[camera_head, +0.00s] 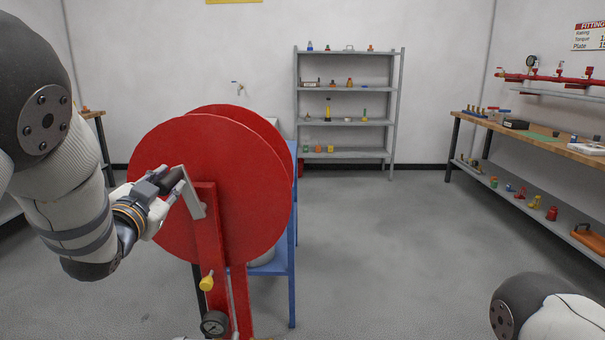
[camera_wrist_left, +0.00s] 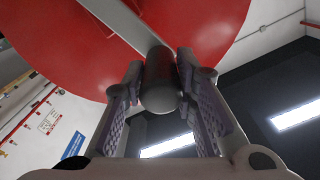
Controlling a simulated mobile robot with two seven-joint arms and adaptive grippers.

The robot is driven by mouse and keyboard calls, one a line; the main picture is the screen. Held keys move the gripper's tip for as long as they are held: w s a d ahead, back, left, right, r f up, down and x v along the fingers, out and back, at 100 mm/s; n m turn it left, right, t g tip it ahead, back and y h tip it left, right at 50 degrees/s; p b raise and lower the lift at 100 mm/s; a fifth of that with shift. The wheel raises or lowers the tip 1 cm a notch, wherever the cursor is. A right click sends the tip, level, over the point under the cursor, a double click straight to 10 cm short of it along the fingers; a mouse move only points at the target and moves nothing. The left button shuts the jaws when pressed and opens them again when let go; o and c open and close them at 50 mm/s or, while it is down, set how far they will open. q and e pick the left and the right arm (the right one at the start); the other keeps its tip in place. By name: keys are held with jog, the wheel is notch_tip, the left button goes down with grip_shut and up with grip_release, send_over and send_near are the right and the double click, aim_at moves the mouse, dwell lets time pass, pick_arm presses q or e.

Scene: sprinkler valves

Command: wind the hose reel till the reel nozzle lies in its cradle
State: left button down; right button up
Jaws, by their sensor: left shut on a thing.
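The hose reel (camera_head: 240,190) has two large red discs on a red upright stand. A grey crank arm (camera_head: 190,190) sits on its near face and ends in a dark cylindrical handle. My left gripper (camera_head: 172,182) is shut on the dark crank handle. In the left wrist view the handle (camera_wrist_left: 160,82) lies between the two finger pads, with the crank arm (camera_wrist_left: 118,22) running up and left across the red disc (camera_wrist_left: 60,45). The reel nozzle and its cradle cannot be made out. My right gripper is not in view; only part of my right arm shows at the bottom right.
A blue frame (camera_head: 291,250) stands behind the reel. Grey shelves (camera_head: 347,121) stand at the back, and a workbench (camera_head: 545,137) is at the right. The middle floor is clear.

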pick_arm(q)
jog(key=shift+d+f, duration=0.1)
jog(key=shift+d, duration=0.05)
jog(key=shift+d, duration=1.1)
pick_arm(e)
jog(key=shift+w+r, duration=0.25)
pick_arm(q)
jog(key=shift+s+d+p, duration=0.1)
jog(key=shift+d+p, duration=0.15)
jog(key=shift+p, duration=0.05)
jog(key=c, duration=1.3)
grip_release()
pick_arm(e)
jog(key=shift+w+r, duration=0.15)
